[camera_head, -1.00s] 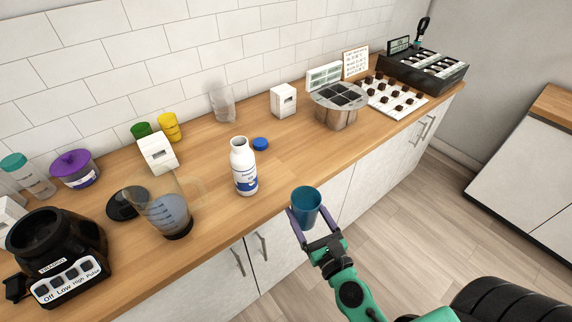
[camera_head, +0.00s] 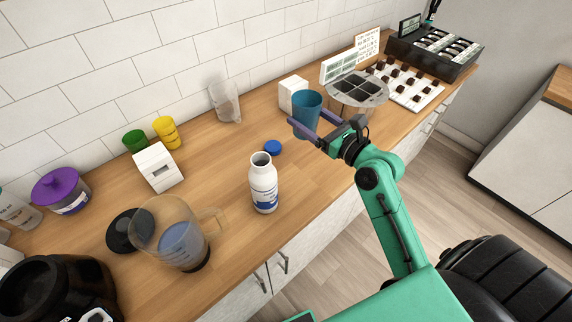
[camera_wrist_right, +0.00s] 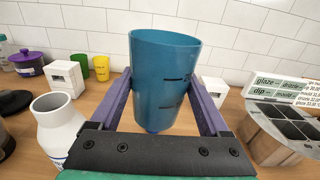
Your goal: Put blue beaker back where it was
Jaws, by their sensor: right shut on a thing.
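The blue beaker (camera_head: 307,110) is held by my right gripper (camera_head: 312,132), whose purple fingers sit on both sides of it. In the head view the beaker appears over the counter, in front of a white block-shaped holder and left of the round metal container. In the right wrist view the beaker (camera_wrist_right: 163,85) stands nearly upright between the fingers, slightly tilted, with dark measuring marks on its side. Whether its base touches the counter is hard to tell. My left gripper is not in view.
A white bottle (camera_head: 264,185) and its blue cap (camera_head: 273,147) are on the wooden counter. A clear beaker (camera_head: 226,101), white holder (camera_head: 292,92), metal container (camera_head: 357,92) and clear jug (camera_head: 175,235) stand around. Yellow (camera_head: 168,131) and green (camera_head: 134,140) beakers are near the wall.

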